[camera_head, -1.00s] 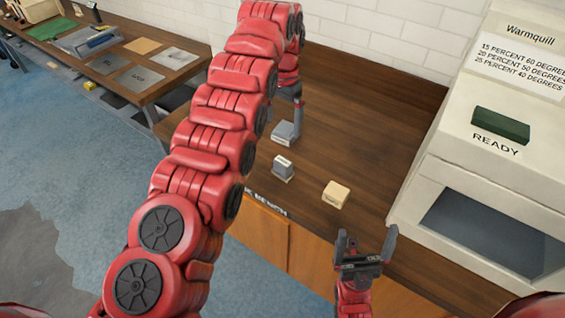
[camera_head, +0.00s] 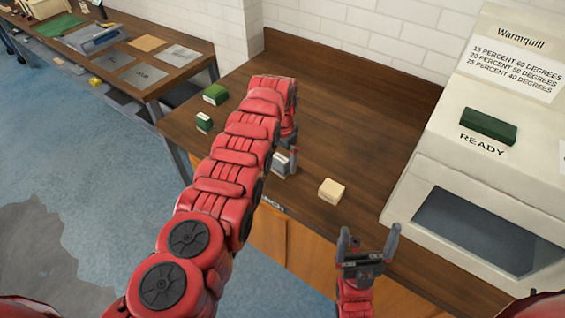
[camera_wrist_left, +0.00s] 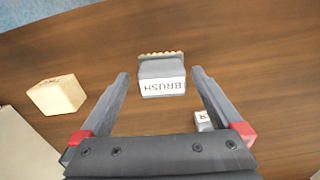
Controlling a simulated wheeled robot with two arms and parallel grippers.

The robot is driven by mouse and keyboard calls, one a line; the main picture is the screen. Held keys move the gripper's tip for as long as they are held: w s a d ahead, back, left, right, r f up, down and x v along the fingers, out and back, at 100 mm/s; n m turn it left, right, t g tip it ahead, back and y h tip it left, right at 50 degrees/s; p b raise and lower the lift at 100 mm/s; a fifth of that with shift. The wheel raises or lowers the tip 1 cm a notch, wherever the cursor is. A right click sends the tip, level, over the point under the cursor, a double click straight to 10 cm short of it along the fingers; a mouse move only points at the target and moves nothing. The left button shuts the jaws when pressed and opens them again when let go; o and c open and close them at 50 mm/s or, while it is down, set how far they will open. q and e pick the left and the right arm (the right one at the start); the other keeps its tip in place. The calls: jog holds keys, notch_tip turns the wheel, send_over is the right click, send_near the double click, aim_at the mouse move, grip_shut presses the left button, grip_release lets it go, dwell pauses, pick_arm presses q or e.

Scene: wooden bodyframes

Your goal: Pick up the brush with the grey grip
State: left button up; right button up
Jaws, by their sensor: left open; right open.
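The brush with the grey grip (camera_head: 279,166) stands on the wooden bench near its front edge, partly hidden by my left arm. In the left wrist view the brush (camera_wrist_left: 160,68) shows a grey grip, a white label reading BRUSH and tan bristles at the far side. My left gripper (camera_head: 290,156) is open over it. In the wrist view its fingertips (camera_wrist_left: 160,78) lie either side of the brush with gaps; their height above it is unclear. My right gripper (camera_head: 369,240) is open and empty in front of the bench.
A cream block (camera_head: 331,191) sits to the right of the brush. A small grey labelled piece (camera_wrist_left: 204,121) lies by one left finger in the wrist view. Two green pieces (camera_head: 215,94) (camera_head: 204,122) are at the bench's left. A large machine (camera_head: 480,190) stands right.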

pick_arm(q)
jog(key=shift+w, duration=0.15)
jog(key=shift+f, duration=0.1)
jog(key=shift+c, duration=0.4)
jog(key=shift+a, duration=0.1)
jog(key=c, duration=1.4)
jog(key=shift+o, duration=0.2)
